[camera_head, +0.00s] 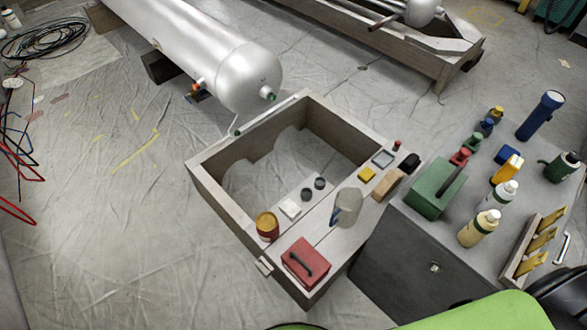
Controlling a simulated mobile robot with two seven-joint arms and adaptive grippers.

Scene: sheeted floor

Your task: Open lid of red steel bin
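A red box with a dark handle on top (305,263) sits on the near corner of a wooden frame; it looks like the red steel bin. Its top appears closed, and the handle lies across it. No gripper fingers show in the head view, so neither gripper can be placed relative to the box.
The wooden frame (213,190) carries a red-yellow can (267,226), a clear jug (347,205) and small items. A grey cabinet (405,255) at right holds a green box (435,188), bottles and a flashlight (540,115). Silver tank (205,55) lies behind; left floor is mostly clear.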

